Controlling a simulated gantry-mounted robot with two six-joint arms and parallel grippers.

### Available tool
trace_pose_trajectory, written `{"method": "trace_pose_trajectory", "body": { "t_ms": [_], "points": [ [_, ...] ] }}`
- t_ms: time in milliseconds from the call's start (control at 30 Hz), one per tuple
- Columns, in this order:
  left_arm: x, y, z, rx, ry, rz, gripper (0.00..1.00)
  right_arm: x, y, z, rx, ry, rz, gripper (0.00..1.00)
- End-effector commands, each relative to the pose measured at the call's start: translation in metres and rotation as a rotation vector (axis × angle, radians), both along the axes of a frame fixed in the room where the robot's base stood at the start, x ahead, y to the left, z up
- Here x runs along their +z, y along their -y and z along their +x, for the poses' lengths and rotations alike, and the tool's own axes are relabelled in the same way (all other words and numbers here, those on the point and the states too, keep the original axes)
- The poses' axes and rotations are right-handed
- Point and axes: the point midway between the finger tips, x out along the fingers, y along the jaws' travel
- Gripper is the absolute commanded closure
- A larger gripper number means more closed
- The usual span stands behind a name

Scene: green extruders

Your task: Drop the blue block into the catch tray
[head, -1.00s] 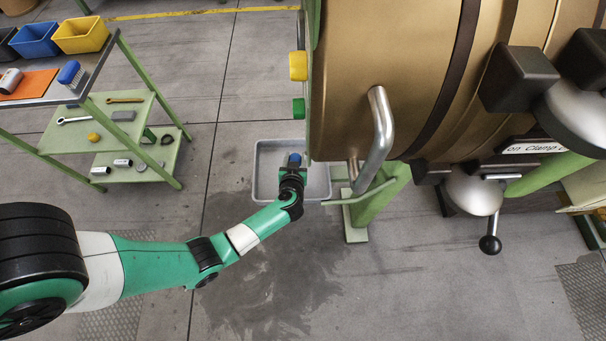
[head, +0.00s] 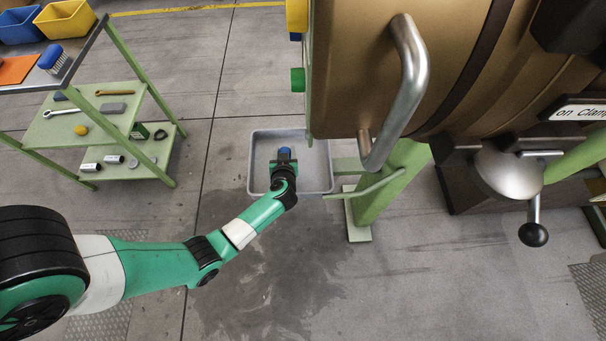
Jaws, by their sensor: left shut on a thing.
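The blue block (head: 284,151) shows as a small blue patch at the tip of my left gripper (head: 284,157). The gripper is shut on it. Both appear over the grey catch tray (head: 321,166), seen from above; how high they are above its floor I cannot tell. The tray lies on the floor beside the green machine leg, and the gripper hides part of its near side. The bare part of the tray that shows looks empty. My right gripper is not in view.
The large bronze machine with a metal handle (head: 411,90) stands right of the tray, its green leg (head: 390,185) close by. A green shelf cart (head: 95,125) with tools and bins stands at left. Open floor lies between.

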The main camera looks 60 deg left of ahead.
Motion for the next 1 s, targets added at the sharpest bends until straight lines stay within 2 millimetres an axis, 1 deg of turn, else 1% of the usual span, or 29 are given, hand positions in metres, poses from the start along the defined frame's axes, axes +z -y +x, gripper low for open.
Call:
{"method": "trace_pose_trajectory", "body": {
  "t_ms": [33,100,400,433,567,600,633,867,1000],
  "points": [
    [-0.007,0.0,0.0,0.0,0.0,0.001,1.0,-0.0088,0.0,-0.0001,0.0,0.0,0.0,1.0],
    [-0.0077,-0.0001,0.0,0.0,0.0,0.001,1.0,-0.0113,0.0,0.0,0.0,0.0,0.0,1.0],
    [-0.0064,0.0001,-0.0001,0.0,-0.001,0.0,1.0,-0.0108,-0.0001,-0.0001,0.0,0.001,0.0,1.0],
    [-0.0064,0.0001,-0.0001,0.0,-0.001,0.0,0.46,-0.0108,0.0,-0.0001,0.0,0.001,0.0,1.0],
    [-0.0066,0.0,-0.0001,0.0,-0.001,0.0,0.23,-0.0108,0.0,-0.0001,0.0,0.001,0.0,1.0],
    [-0.0066,0.0,-0.0001,0.0,-0.001,0.0,0.15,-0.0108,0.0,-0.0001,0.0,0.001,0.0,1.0],
    [-0.0066,0.0,-0.0001,0.0,-0.001,0.0,0.13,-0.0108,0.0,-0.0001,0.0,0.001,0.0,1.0],
    [-0.0068,0.0001,-0.0003,0.0,-0.001,0.0,0.13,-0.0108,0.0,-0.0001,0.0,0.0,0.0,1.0],
    [-0.001,0.0063,-0.0029,-0.004,-0.003,0.0,0.13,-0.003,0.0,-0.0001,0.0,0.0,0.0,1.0]
  ]
}}
